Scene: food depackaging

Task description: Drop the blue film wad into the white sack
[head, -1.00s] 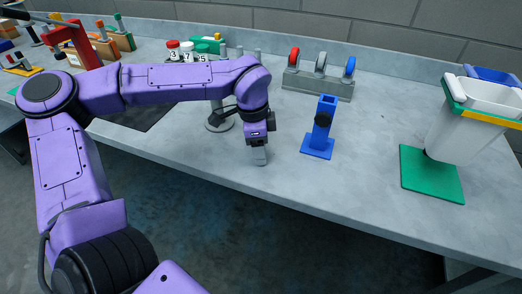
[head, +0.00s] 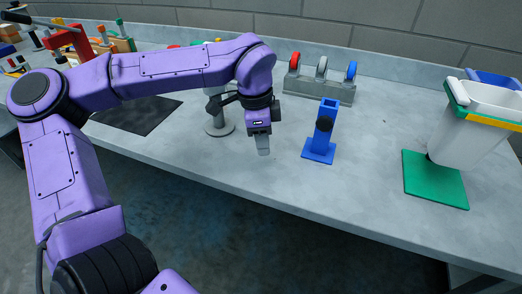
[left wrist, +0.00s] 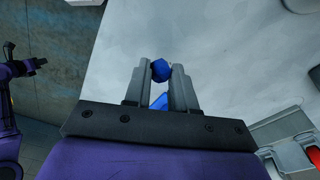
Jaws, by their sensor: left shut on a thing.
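The blue film wad (left wrist: 160,70) is a small dark blue lump between the two fingertips of my left gripper (left wrist: 161,74) in the left wrist view. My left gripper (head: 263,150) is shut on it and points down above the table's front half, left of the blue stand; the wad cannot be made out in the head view. The white sack (head: 462,135) hangs open at the far right, its rim in a green and yellow frame, well apart from the gripper. Part of my right arm shows at the left edge of the left wrist view; its jaws are unclear.
A blue stand (head: 324,130) with a black knob is just right of my left gripper. A grey rack (head: 318,90) holds red, grey and blue rolls behind. A green base plate (head: 436,181) lies under the white sack; a blue sack (head: 497,79) is behind. The front-right tabletop is clear.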

